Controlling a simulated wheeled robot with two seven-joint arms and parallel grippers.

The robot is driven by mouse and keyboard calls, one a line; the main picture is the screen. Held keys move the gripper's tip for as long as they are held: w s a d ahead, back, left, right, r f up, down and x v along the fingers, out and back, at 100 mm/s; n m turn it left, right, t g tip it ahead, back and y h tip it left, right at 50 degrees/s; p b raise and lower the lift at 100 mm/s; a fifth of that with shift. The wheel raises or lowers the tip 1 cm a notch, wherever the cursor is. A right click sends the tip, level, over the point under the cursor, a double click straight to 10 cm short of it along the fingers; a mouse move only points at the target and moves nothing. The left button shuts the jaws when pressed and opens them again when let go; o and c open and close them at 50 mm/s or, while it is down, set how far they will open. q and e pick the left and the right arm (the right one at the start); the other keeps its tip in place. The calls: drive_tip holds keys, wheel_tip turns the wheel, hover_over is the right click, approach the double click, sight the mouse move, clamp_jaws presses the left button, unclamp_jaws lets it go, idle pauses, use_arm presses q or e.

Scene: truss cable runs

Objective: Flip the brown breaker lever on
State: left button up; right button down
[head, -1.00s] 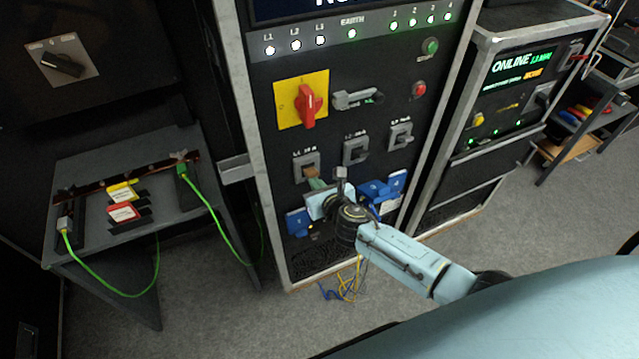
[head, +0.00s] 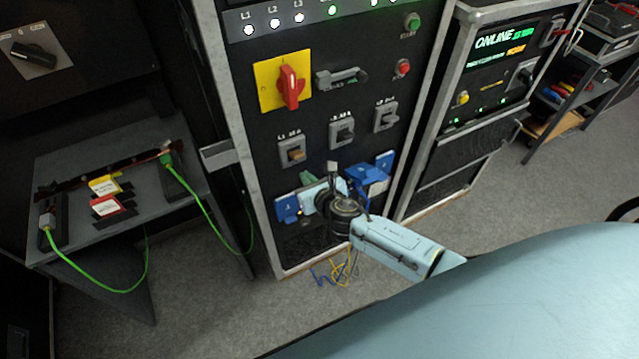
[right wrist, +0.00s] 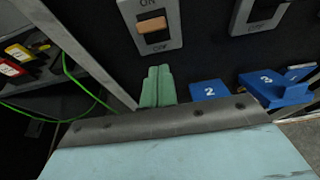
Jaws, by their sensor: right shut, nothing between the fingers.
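The brown breaker lever (head: 295,154) sits in a grey frame at the left of a row of three breakers on the black cabinet panel. In the right wrist view the brown lever (right wrist: 152,25) is a tan block below the ON label; I cannot tell surely which way it is set. My right gripper (head: 307,178) is below the lever and apart from it. Its green fingers (right wrist: 157,86) are shut together and empty in the right wrist view, pointing up under the breaker frame. My left gripper is not in view.
Two grey breakers (head: 342,131) stand right of the brown one. A red rotary switch (head: 290,87) on a yellow plate is above. Blue numbered blocks (right wrist: 209,91) lie close beside the fingers. A side table (head: 60,165) with green cables stands at the left.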

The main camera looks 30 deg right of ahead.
drive_tip(key=s+r+p, duration=0.4)
drive_tip(key=s+r, duration=0.2)
drive_tip(key=r, duration=0.1)
drive_tip(key=shift+s+d+r, duration=0.15)
drive_tip(key=shift+s+r, duration=0.05)
drive_tip(key=shift+s, duration=0.1)
drive_tip(key=s+d+f+m+g+b, duration=0.2)
drive_tip(key=s+f+m, duration=0.25)
drive_tip(key=f, duration=0.55)
drive_tip(key=s+d+f+m+g+h+b, duration=0.1)
drive_tip(key=s+d+f+m+g+b, duration=0.2)
drive_tip(key=f+m, duration=0.45)
drive_tip(key=s+f+m+g+b, duration=0.1)
drive_tip(key=s+f+m+b, duration=0.15)
drive_tip(key=s+f, duration=0.65)
drive_tip(key=s+a+f+m+g+b, duration=0.1)
drive_tip(key=s+f+m+g+b, duration=0.5)
drive_tip(key=s+f+m, duration=1.3)
drive_tip(key=s+f, duration=0.3)
drive_tip(key=s, duration=0.4)
drive_tip(key=shift+a+f+g+y, duration=0.2)
drive_tip(key=shift+f+g+y, duration=0.1)
drive_tip(key=shift+f+g, duration=0.1)
